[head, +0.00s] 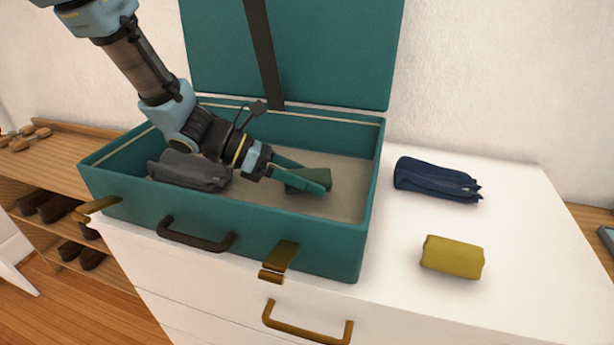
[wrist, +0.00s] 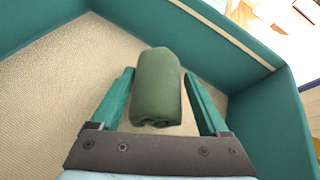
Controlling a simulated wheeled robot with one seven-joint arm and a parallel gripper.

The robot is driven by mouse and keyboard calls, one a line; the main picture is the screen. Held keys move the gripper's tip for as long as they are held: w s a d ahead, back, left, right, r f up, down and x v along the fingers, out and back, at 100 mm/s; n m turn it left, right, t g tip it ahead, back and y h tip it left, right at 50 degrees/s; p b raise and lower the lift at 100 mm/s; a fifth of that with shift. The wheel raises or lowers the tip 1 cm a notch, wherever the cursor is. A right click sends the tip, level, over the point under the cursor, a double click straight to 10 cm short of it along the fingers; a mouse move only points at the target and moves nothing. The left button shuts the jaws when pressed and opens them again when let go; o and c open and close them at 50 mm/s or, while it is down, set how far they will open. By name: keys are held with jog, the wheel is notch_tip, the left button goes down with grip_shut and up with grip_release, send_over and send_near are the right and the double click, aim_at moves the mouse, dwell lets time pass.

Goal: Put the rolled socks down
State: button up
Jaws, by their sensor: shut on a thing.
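The rolled socks (wrist: 158,88) are a dark green roll between the two teal fingers of my gripper (wrist: 158,100) in the wrist view. In the head view the green roll (head: 308,176) shows inside the open teal suitcase (head: 235,220), partly covered by a finger. My gripper (head: 300,178) is shut on it, low over the right part of the beige suitcase floor (head: 345,190). I cannot tell whether the roll touches the floor.
A dark grey folded bundle (head: 190,171) lies in the suitcase's left part. A navy rolled garment (head: 436,180) and a mustard roll (head: 452,257) lie on the white dresser top (head: 520,210) to the right. The suitcase walls surround my gripper; its lid (head: 335,50) stands open behind.

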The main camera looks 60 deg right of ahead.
jog(key=shift+f, duration=0.2)
jog(key=o, duration=1.2)
jog(key=shift+r, duration=0.4)
jog(key=v, duration=0.4)
jog(key=b+v, duration=0.1)
jog(key=v, duration=0.7)
jog(key=shift+r, duration=0.3)
